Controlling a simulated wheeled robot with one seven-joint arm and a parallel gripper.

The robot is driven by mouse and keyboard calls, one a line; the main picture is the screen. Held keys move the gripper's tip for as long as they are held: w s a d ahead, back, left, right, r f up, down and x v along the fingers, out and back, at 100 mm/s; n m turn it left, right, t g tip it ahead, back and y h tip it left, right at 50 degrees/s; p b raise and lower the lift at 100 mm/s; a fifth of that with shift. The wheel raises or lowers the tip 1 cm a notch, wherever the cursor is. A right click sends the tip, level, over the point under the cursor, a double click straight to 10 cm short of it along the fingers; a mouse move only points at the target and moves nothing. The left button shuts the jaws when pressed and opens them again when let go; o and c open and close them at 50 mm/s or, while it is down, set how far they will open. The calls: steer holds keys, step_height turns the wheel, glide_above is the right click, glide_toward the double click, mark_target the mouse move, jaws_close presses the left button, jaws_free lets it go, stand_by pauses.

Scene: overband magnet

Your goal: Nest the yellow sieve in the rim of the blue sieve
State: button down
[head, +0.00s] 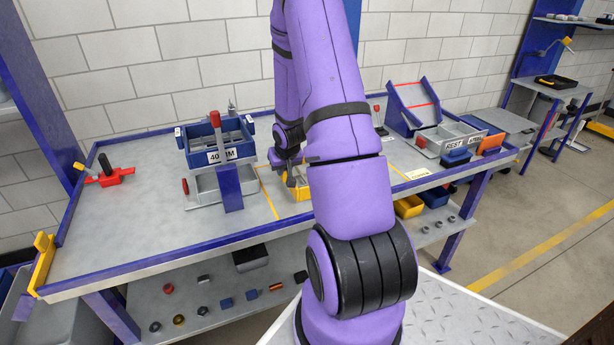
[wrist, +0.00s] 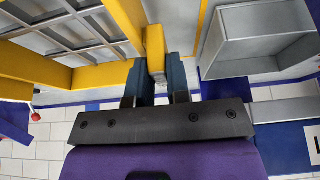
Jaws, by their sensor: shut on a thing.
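The yellow sieve (head: 302,193) is a yellow frame around a grey grid, partly hidden behind my arm in the head view. In the wrist view its frame (wrist: 98,77) and grid fill the upper left. My gripper (wrist: 154,72) is shut on a yellow tab at the sieve's side; the gripper also shows in the head view (head: 291,172). Whether the sieve touches the bench cannot be told. The blue sieve (head: 203,157) is a blue-rimmed frame with a 40 MM label, raised on a stand left of my gripper. The inside of its rim is partly visible.
A grey pan (head: 205,186) sits under the blue sieve and shows in the wrist view (wrist: 262,45). A red-handled post (head: 216,130) rises at the blue sieve. A red clamp-like thing (head: 108,176) lies far left. Bench space (head: 130,225) is clear left of the stand.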

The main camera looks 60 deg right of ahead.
steer(key=shift+r, duration=2.05)
